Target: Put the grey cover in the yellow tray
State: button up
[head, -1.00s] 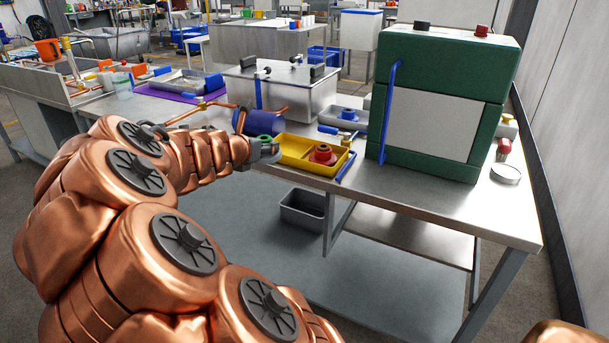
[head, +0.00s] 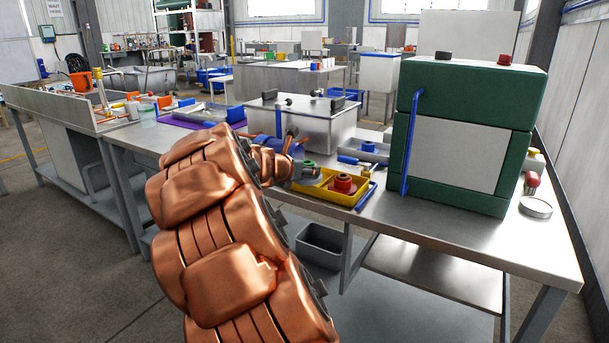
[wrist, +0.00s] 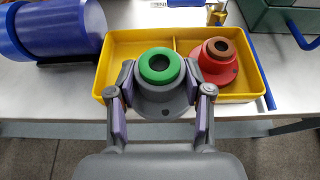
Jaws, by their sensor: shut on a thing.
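The grey cover (wrist: 160,98) is a round flanged piece with a green ring on top. My gripper (wrist: 160,92) is shut on it, one finger on each side, in the wrist view. The cover is over the left compartment of the yellow tray (wrist: 112,62); I cannot tell whether it touches the tray floor. A red cover (wrist: 218,68) with a brown ring sits in the right compartment. In the head view the yellow tray (head: 358,197) is on the bench, and my gripper (head: 305,171) is at its left end, partly hidden by my arm.
A blue cylinder (wrist: 62,28) lies left of the tray. A green and grey cabinet (head: 455,135) stands to the right. A blue-handled tool (head: 366,195) lies along the tray's right side. The bench's front edge is close to the tray.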

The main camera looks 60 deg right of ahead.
jog(key=w+d, duration=0.3)
jog(key=d, duration=0.1)
jog(key=shift+f, duration=0.35)
jog(key=shift+w+d+r, duration=0.1)
jog(key=shift+w+d, duration=0.3)
jog(key=shift+d, duration=0.3)
jog(key=shift+w+d+f+b, duration=0.1)
jog(key=shift+d+f+b, duration=0.1)
jog(key=shift+f+b, duration=0.85)
jog(key=shift+f, duration=0.75)
jog(key=shift+f, duration=0.1)
jog(key=o, duration=1.3)
jog(key=shift+o, duration=0.2)
